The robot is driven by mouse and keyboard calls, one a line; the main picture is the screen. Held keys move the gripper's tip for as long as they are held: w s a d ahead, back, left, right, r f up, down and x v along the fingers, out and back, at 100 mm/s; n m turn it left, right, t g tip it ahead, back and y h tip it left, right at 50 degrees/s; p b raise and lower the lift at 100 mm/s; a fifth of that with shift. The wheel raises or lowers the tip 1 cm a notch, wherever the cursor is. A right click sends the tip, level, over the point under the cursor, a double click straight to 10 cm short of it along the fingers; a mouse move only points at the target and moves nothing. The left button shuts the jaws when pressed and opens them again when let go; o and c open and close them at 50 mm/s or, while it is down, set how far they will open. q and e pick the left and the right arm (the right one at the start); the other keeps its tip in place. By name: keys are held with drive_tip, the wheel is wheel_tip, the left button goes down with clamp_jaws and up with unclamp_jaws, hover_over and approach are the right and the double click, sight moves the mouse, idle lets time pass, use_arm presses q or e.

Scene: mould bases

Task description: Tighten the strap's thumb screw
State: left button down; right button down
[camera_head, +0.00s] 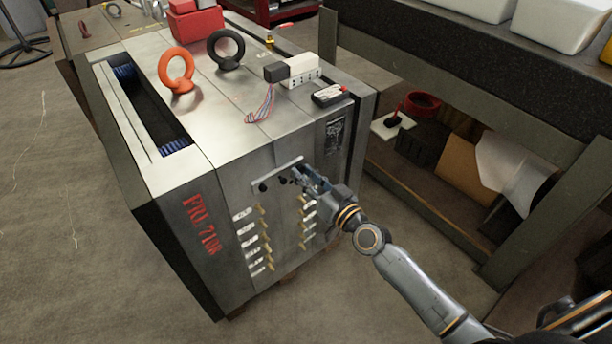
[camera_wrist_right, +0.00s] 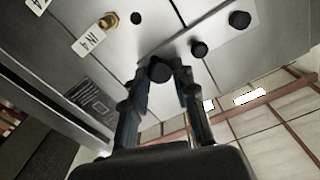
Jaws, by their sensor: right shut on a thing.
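The strap (camera_head: 277,176) is a light metal plate on the upper front face of the grey mould base (camera_head: 225,177), with dark knobs along it. My right gripper (camera_head: 299,177) reaches the strap's right end. In the right wrist view, its two fingers (camera_wrist_right: 168,75) are shut on a black thumb screw (camera_wrist_right: 160,69) at one end of the strap (camera_wrist_right: 182,41). Two other black knobs, one in the middle (camera_wrist_right: 199,48) and one at the far end (camera_wrist_right: 239,19), stand clear of the fingers. The fingers partly hide the gripped screw. My left gripper is not in view.
Brass fittings with white tags (camera_head: 264,238) stick out in columns below the strap. An orange eyebolt (camera_head: 176,70), a black eyebolt (camera_head: 226,49) and a connector block (camera_head: 293,70) are on top. A dark workbench (camera_head: 470,75) stands at right.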

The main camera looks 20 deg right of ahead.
idle(0.4)
drive_tip(key=c, duration=1.3)
unclamp_jaws()
drive_tip(key=shift+c, duration=0.2)
drive_tip(key=shift+s+d, duration=0.25)
drive_tip(key=shift+s, duration=0.25)
drive_tip(key=v, duration=1.1)
drive_tip(key=shift+a, duration=0.1)
